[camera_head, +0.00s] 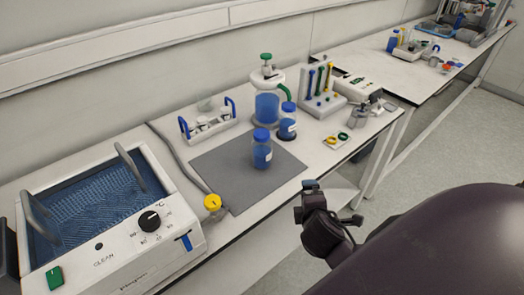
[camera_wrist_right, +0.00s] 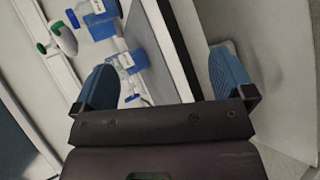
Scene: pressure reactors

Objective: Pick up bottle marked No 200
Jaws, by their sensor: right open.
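A bottle with a blue cap, blue contents and a pale label (camera_head: 262,153) stands upright on the grey mat (camera_head: 225,172). A second similar bottle (camera_head: 287,128) stands just behind it to the right. The label numbers are too small to read, so I cannot tell which is No 200. Blue labelled bottles also show at the upper left in the right wrist view (camera_wrist_right: 98,24). My right gripper (camera_head: 312,187) is in front of the bench edge, apart from both bottles. Its blue fingers are spread with nothing held between them (camera_wrist_right: 166,80). My left gripper is out of view.
An ultrasonic bath (camera_head: 105,245) fills the left bench. A blue-handled rack (camera_head: 208,125) stands behind the mat. A green-topped vessel (camera_head: 267,105) stands close behind the bottles, with a tool rack (camera_head: 320,103) to its right. The mat's left part is clear.

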